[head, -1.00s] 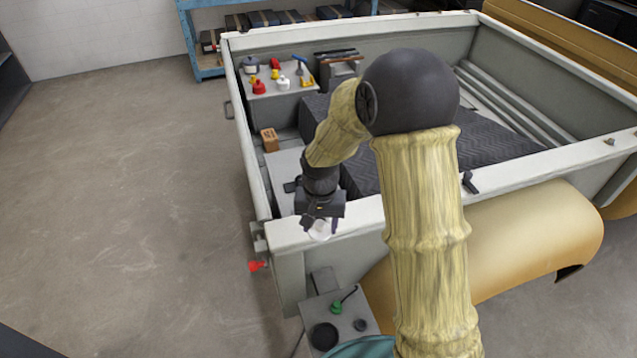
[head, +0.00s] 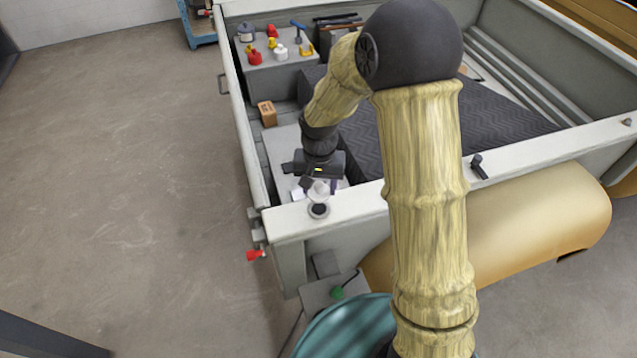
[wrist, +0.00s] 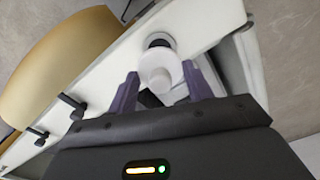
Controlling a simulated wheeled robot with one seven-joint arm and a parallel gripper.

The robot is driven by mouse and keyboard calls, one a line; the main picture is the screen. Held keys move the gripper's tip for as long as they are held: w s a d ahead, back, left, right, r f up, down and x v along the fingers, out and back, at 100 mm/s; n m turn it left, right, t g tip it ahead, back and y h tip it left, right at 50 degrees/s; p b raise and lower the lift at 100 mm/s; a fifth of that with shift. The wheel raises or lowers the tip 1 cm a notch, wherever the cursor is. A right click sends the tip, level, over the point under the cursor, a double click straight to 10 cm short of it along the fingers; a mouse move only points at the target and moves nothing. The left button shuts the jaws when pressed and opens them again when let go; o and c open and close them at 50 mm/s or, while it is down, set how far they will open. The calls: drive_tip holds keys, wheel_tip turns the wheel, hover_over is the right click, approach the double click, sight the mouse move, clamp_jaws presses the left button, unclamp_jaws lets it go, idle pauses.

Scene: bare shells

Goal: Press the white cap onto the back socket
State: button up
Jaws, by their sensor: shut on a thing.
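My gripper (head: 319,184) is over the near left corner of the pale truck-bed rim. It is shut on a white cap (head: 318,191), which also shows between the two purple-grey fingers in the wrist view (wrist: 158,78). A dark, round socket (head: 319,211) sits on the rim top just in front of the cap; in the wrist view the socket (wrist: 160,39) appears just beyond the cap. The cap and the socket look apart, but I cannot tell the height between them. I cannot tell from these views whether this socket is the back one.
A grey box (head: 275,72) in the bed's far left corner carries red, yellow and white caps and tools. A brown block (head: 267,113) lies in the bed. A black latch (head: 478,167) stands on the rim to the right. A red knob (head: 256,255) sticks out at the left corner.

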sight(320, 194)
drive_tip(key=shift+w+f+b, duration=0.1)
drive_tip(key=shift+f+b, duration=0.5)
drive_tip(key=shift+f, duration=0.3)
drive_tip(key=shift+d+f+b, duration=0.1)
drive_tip(key=shift+f+b, duration=0.35)
drive_tip(key=shift+f, duration=0.2)
drive_tip(key=shift+f+b, duration=0.5)
drive_tip(key=shift+f, duration=0.1)
drive_tip(key=shift+f+b, duration=0.75)
drive_tip(key=shift+f, duration=0.3)
drive_tip(key=shift+r, duration=0.2)
drive_tip(key=shift+f, duration=0.2)
drive_tip(key=o, duration=1.5)
